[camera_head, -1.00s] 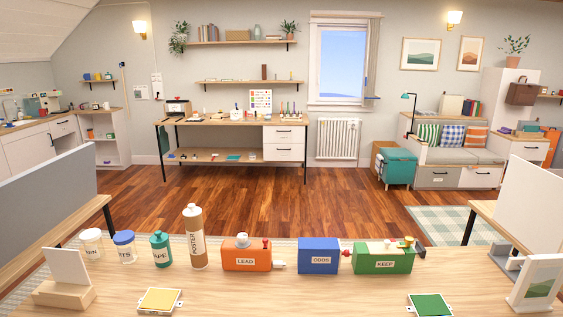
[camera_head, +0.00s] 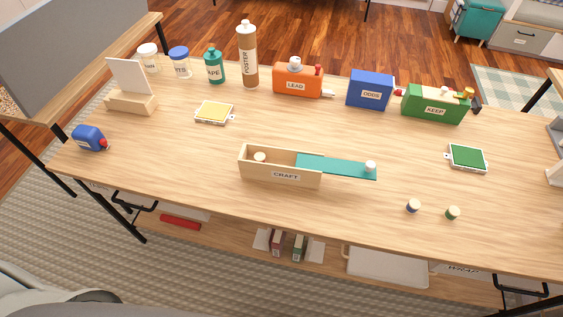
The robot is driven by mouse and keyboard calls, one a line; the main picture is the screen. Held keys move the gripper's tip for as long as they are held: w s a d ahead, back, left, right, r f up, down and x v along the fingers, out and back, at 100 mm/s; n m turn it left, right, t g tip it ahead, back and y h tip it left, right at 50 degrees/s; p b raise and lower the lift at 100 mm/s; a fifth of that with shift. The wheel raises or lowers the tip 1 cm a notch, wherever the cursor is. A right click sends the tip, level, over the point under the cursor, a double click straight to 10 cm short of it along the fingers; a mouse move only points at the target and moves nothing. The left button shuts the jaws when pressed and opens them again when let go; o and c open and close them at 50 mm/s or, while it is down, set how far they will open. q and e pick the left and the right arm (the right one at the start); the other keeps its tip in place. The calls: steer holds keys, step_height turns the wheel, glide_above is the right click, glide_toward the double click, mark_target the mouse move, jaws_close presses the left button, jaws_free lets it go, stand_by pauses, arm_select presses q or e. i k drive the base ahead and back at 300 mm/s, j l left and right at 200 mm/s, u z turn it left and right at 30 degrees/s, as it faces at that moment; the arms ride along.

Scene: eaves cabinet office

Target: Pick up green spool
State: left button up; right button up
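Two small spools stand at the right front of the wooden table. The green spool (camera_head: 452,213) has a pale top and stands right of the blue spool (camera_head: 413,206); the two are apart. Left of them is a wooden box labelled CRAFT (camera_head: 285,177) with a teal lid (camera_head: 337,168) slid partly off to the right. A pale round thing (camera_head: 260,157) shows inside its open left part. Neither of my grippers is in view.
The table (camera_head: 200,165) has labelled containers along its back edge, including orange LEAD (camera_head: 297,80), blue ODDS (camera_head: 369,91) and green KEEP (camera_head: 435,104). A green pad (camera_head: 467,158) lies behind the spools. The table around the spools is clear.

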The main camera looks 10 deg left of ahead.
mark_target(453, 212)
steer(key=z, duration=1.2)
